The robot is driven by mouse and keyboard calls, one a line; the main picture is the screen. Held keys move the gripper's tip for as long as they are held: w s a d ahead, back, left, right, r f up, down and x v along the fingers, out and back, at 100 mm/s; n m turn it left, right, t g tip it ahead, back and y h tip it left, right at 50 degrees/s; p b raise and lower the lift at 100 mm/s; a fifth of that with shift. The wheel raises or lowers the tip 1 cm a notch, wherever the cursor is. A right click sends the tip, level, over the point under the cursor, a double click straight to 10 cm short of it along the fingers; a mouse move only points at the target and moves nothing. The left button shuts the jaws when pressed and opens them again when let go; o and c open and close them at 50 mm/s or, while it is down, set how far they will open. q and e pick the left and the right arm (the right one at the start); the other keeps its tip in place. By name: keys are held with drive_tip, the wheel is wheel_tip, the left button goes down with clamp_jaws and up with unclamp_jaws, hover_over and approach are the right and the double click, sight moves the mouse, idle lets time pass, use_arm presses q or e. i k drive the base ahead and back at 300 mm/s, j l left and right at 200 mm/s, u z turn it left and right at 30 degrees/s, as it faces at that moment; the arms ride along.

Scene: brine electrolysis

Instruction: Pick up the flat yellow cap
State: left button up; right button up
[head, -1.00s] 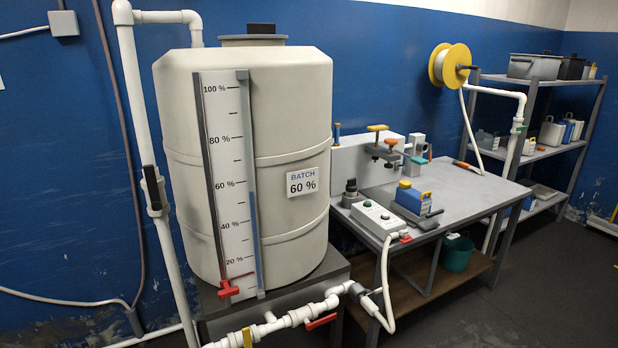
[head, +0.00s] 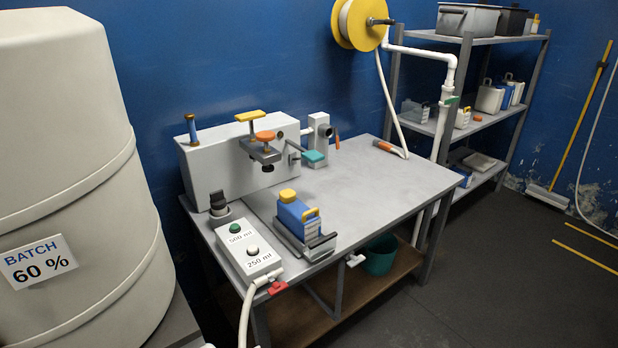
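A flat yellow piece (head: 250,116) tops a short dark post on the grey-white bench unit (head: 240,155). A blue jug (head: 297,217) with a yellow cap (head: 288,195) stands in a grey metal holder near the bench's front edge. From this distance I cannot tell which of the two yellow pieces is the flat yellow cap. Neither of my grippers is in view.
The grey workbench (head: 370,190) is mostly clear on its right half. A control box (head: 248,250) with green and white buttons sits at its front left. A large tank (head: 70,180) stands left. A shelf (head: 515,110) stands right, with open floor in front.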

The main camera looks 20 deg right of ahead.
sight(287, 196)
drive_tip(key=i+l, duration=0.1)
drive_tip(key=l, duration=0.4)
drive_tip(key=i+l, duration=0.1)
drive_tip(key=l, duration=0.35)
drive_tip(key=i+l, duration=0.1)
drive_tip(key=l, duration=0.4)
drive_tip(key=i+l, duration=0.15)
drive_tip(key=l, duration=0.35)
drive_tip(key=i+l+u, duration=0.1)
drive_tip(key=l, duration=0.35)
